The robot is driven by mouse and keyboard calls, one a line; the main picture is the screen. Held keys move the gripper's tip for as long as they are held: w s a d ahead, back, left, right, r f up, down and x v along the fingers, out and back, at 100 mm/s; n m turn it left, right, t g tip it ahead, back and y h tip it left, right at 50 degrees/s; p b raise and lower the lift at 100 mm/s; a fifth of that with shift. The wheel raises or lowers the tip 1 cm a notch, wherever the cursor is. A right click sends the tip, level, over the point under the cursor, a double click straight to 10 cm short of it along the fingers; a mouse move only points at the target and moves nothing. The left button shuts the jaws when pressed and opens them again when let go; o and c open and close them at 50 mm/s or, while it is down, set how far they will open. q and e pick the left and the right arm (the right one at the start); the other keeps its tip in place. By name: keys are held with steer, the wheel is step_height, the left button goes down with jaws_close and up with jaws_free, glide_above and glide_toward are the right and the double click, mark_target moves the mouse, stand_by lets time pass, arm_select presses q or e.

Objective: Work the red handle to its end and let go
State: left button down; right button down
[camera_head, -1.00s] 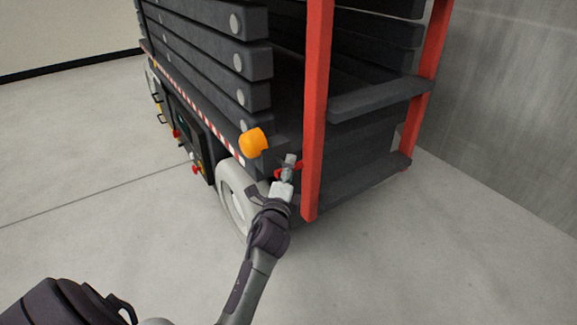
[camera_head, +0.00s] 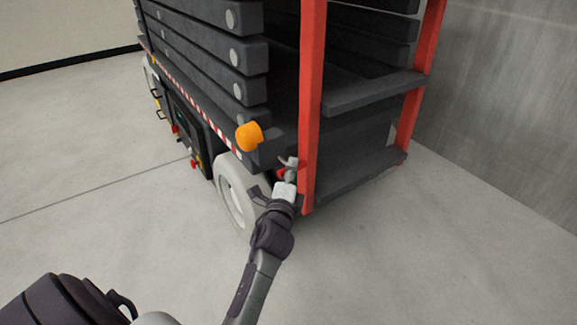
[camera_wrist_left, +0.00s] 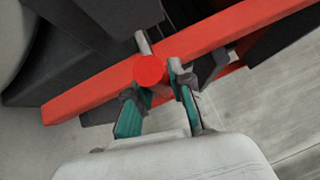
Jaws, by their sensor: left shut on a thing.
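The red handle shows in the left wrist view as a round red knob (camera_wrist_left: 150,70) between my fingers. In the head view only a small red part of it (camera_head: 282,174) shows beside the foot of the near red post; my gripper hides the rest. My left gripper (camera_head: 289,165) is shut on the handle, low at the corner of the dark lift machine. In the left wrist view its teal-padded fingers (camera_wrist_left: 159,80) stand on either side of the knob. My right gripper is not in view.
The near red post (camera_head: 312,100) stands close to the right of my gripper. A pale wheel (camera_head: 235,195) is at its left and an orange lamp (camera_head: 249,136) above left. Grey floor (camera_head: 420,260) is open in front; a concrete wall (camera_head: 510,90) stands at right.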

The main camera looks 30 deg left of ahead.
arm_select(q)
steer(key=shift+d, duration=0.15)
steer(key=shift+f, duration=0.1)
steer(key=c, duration=1.5)
jaws_free()
steer(key=o, duration=0.5)
steer(key=v, duration=0.7)
steer(key=shift+s, duration=0.25)
